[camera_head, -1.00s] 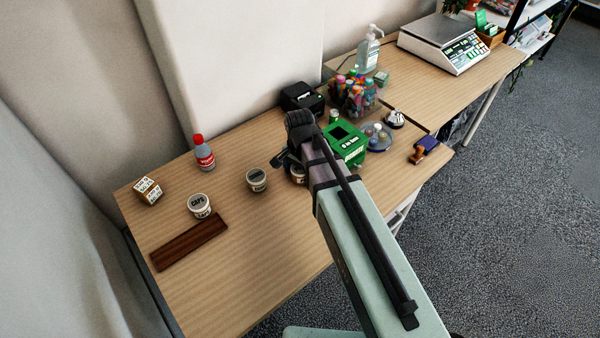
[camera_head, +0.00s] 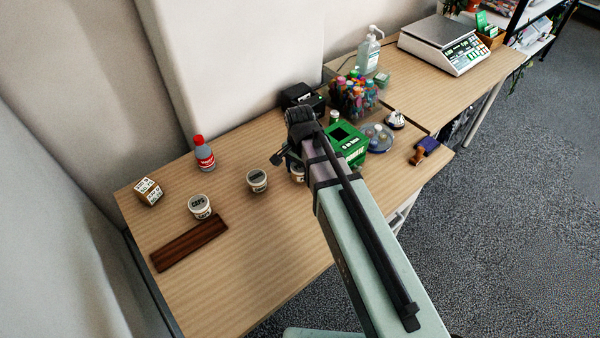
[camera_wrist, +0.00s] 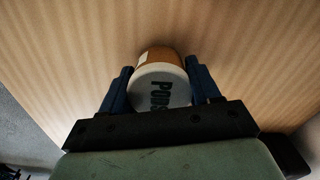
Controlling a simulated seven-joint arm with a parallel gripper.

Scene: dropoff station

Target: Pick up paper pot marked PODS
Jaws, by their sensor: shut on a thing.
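The paper pot marked PODS (camera_wrist: 160,84) sits between the two blue fingers of my gripper (camera_wrist: 161,88) in the wrist view. It has a pale lid with dark lettering and a brown side. The fingers are shut on it from both sides. In the head view my arm hides most of the pot, and only a small part of it (camera_head: 297,174) shows beside my gripper (camera_head: 283,158). I cannot tell whether the pot touches the table.
A pot marked CAPS (camera_head: 201,206) and another pot (camera_head: 257,181) stand to the left. A dark wooden strip (camera_head: 189,243), a red-capped bottle (camera_head: 204,154) and a lettered cube (camera_head: 148,190) are further left. A green box (camera_head: 347,143) stands close right of my gripper.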

